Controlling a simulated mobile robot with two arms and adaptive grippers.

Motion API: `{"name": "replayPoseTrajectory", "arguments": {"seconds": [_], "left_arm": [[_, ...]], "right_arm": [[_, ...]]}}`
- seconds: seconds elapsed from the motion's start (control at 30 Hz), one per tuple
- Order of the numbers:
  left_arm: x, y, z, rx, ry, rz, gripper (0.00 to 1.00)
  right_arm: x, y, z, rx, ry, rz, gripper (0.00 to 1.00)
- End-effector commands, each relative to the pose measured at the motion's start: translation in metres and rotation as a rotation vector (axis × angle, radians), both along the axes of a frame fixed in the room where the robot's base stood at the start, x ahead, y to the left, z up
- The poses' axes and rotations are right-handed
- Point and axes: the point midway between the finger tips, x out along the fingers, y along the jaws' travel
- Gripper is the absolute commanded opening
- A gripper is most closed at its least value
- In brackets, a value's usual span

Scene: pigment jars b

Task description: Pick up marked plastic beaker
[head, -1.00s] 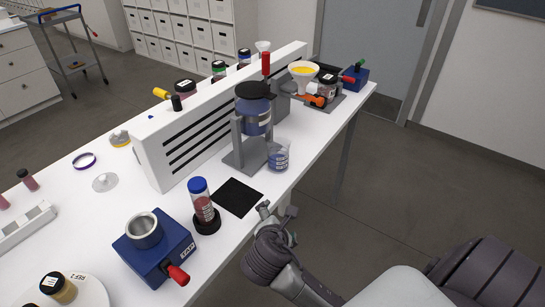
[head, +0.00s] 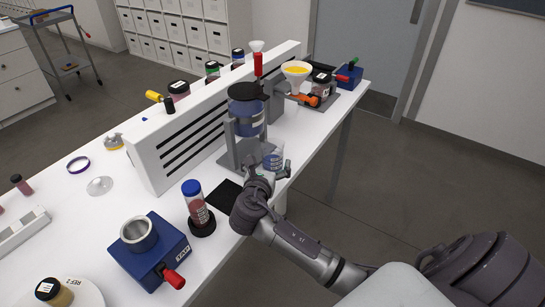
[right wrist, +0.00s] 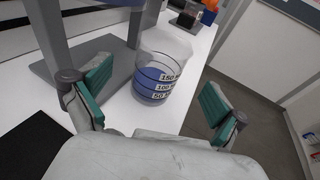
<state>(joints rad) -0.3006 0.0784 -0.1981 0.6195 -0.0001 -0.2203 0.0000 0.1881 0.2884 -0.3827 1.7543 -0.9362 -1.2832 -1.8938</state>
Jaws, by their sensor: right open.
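The marked plastic beaker (head: 273,157) is clear, with blue contents, and stands on the white table in front of the grey dispenser stand. In the right wrist view the beaker (right wrist: 160,70) shows its volume labels, 150, 100 and 50, and stands upright ahead of the fingers. My right gripper (head: 272,172) is at the beaker's near side. In the right wrist view the right gripper (right wrist: 155,100) is open, with one green-padded finger to the left of the beaker and one to the right, not closed on it. My left gripper is not in view.
The grey stand (head: 238,150) with a blue jar (head: 246,110) is close behind the beaker. A black mat (head: 225,195), a blue-capped red tube (head: 197,208) and a blue tap device (head: 150,255) are on the near table. The table's edge runs beside my right arm.

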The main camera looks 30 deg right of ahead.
Motion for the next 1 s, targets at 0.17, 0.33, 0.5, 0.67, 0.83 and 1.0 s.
{"name": "replayPoseTrajectory", "arguments": {"seconds": [0.17, 0.33, 0.5, 0.67, 0.83, 1.0], "left_arm": [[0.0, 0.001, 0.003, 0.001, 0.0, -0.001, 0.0], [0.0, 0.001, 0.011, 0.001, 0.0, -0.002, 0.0], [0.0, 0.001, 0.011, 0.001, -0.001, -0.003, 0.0], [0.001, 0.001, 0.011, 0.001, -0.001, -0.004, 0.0], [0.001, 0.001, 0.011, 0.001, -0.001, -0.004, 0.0], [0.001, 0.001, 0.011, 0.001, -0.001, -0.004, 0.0]], "right_arm": [[0.008, -0.008, -0.001, 0.002, -0.001, 0.0, 0.98], [0.025, -0.027, -0.001, 0.0, 0.0, -0.002, 0.98], [0.039, -0.04, -0.007, 0.002, 0.001, 0.0, 0.98], [0.041, -0.042, -0.009, 0.003, 0.0, 0.002, 0.98], [0.041, -0.042, -0.009, 0.003, 0.0, 0.002, 0.88], [0.041, -0.041, -0.009, 0.003, 0.0, 0.002, 0.6]]}}
